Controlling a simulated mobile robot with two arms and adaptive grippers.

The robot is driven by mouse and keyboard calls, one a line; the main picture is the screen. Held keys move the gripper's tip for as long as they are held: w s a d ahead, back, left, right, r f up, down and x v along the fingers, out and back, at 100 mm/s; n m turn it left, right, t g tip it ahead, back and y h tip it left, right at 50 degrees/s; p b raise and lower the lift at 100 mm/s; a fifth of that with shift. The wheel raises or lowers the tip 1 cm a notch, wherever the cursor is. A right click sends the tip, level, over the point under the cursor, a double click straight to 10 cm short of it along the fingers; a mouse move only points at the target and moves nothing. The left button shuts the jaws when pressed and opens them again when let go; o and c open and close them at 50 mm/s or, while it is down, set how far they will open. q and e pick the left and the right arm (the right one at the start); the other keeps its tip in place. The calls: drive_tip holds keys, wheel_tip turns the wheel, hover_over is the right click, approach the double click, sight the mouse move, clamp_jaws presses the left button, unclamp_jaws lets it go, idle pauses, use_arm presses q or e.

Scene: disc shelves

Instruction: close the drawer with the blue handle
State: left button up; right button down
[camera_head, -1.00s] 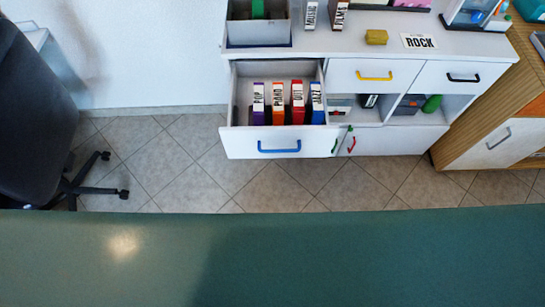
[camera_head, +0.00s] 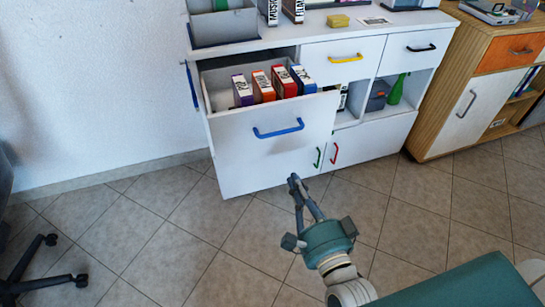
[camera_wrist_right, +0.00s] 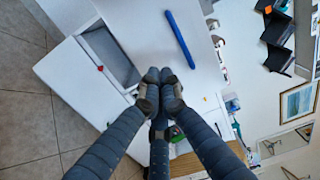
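The drawer with the blue handle is pulled out of a white cabinet, and its white front (camera_head: 235,150) faces me. Its blue handle (camera_head: 278,129) shows on the front, and also in the right wrist view (camera_wrist_right: 181,39). Several labelled cases, purple, orange, red and blue, stand upright inside the drawer. My right gripper (camera_head: 294,181) is in front of the drawer, below the handle in the picture. In the right wrist view its fingertips (camera_wrist_right: 160,76) are together with nothing between them, apart from the handle. I cannot tell whether they touch the front. My left gripper is not in view.
A closed drawer with a yellow handle (camera_head: 346,59) and one with a black handle (camera_head: 421,47) are beside it. Lower doors carry green and red handles. A wooden cabinet (camera_head: 443,95) stands at right. A chair base (camera_head: 45,270) is at lower left. Tiled floor lies clear between.

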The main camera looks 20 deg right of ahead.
sight(275, 137)
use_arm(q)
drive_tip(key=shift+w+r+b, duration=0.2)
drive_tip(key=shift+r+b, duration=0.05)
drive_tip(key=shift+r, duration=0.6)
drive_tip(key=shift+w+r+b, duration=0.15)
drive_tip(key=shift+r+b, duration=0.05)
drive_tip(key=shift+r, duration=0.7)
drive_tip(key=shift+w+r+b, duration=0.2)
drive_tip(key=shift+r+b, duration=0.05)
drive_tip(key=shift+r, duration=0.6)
use_arm(e)
drive_tip(key=shift+w+a, duration=0.2)
drive_tip(key=shift+w, duration=6.6)
drive_tip(key=shift+w, duration=0.1)
